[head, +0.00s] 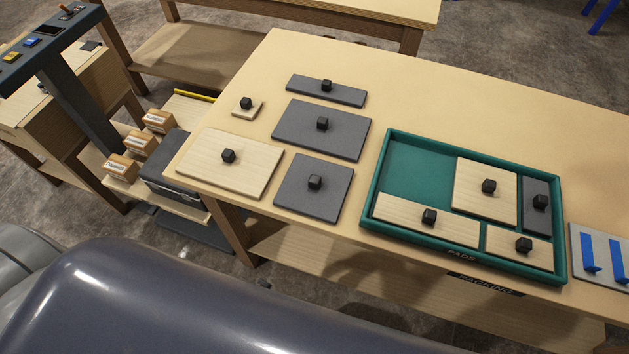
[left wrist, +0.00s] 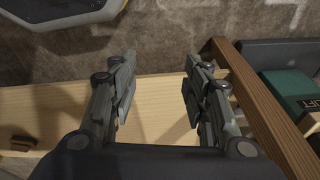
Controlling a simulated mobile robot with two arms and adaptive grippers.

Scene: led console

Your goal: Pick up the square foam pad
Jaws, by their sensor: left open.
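A roughly square dark grey pad (head: 301,199) with a black cube knob lies flat on the table, left of the green tray (head: 377,161). Two other grey pads lie behind it: a larger rectangular one (head: 348,142) and a long narrow one (head: 305,86), each with a black knob. My left gripper (left wrist: 160,75) is open and empty in the left wrist view, above a light wooden shelf and the grey floor. No pad shows between its fingers, and the head view does not show it. My right gripper is in neither view.
Wooden pads, one large (head: 254,166) and one small (head: 240,112), lie left of the grey ones. The tray holds several pads; its back left part is bare. A plate with blue strips (head: 588,252) lies right. A console (head: 60,60) stands at left.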

